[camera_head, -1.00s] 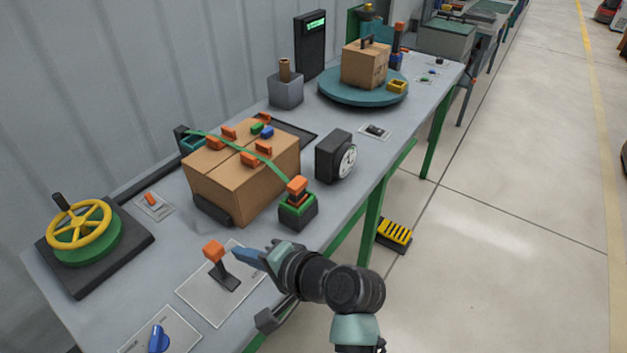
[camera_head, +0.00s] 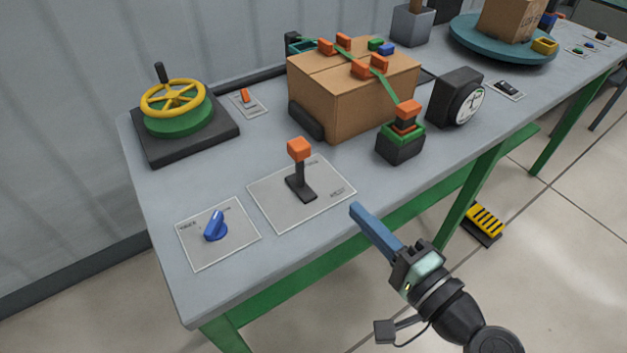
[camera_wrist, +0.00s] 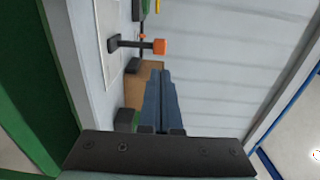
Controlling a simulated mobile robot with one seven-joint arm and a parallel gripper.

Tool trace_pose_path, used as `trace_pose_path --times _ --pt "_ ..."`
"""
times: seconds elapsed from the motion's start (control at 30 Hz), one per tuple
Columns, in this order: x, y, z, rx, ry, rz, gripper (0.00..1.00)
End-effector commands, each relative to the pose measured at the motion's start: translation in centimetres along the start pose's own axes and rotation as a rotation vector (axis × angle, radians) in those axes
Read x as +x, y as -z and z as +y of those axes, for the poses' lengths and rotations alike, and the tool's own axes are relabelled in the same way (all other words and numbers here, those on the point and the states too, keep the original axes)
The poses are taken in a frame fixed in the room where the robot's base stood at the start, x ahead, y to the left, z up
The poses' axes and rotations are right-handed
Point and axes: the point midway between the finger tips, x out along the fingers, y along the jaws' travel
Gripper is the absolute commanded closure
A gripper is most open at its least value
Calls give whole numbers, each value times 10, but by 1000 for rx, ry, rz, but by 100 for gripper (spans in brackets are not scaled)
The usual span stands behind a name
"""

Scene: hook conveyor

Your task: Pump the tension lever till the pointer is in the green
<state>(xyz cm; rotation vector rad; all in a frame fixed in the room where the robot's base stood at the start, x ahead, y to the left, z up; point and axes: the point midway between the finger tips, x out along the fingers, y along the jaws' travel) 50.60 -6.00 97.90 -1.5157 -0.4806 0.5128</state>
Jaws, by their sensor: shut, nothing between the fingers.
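A black lever with an orange knob (camera_head: 299,150) stands nearly upright on a pale labelled plate (camera_head: 262,200); the knob also shows in the wrist view (camera_wrist: 160,46). A black and green strap tensioner with an orange top (camera_head: 402,135) stands by the carton, joined to the green strap. A round white dial in a black housing (camera_head: 468,103) is right of it; its pointer and any green zone are too small to read. My gripper (camera_head: 356,210), with blue fingers, is shut and empty at the table's front edge, right of the lever and apart from it.
A strapped carton (camera_head: 350,92) stands behind the lever. A blue knob (camera_head: 215,225) and a yellow handwheel (camera_head: 172,98) are to the left. A turntable (camera_head: 490,45) is at the back right. A yellow pedal (camera_head: 484,221) is on the floor.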

Motion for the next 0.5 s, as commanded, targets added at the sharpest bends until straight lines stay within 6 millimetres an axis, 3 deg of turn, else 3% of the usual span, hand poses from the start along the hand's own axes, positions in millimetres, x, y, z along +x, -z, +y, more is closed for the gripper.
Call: trace_pose_path --times 0.5 --pt "-4 0 2 -4 24 4 100"
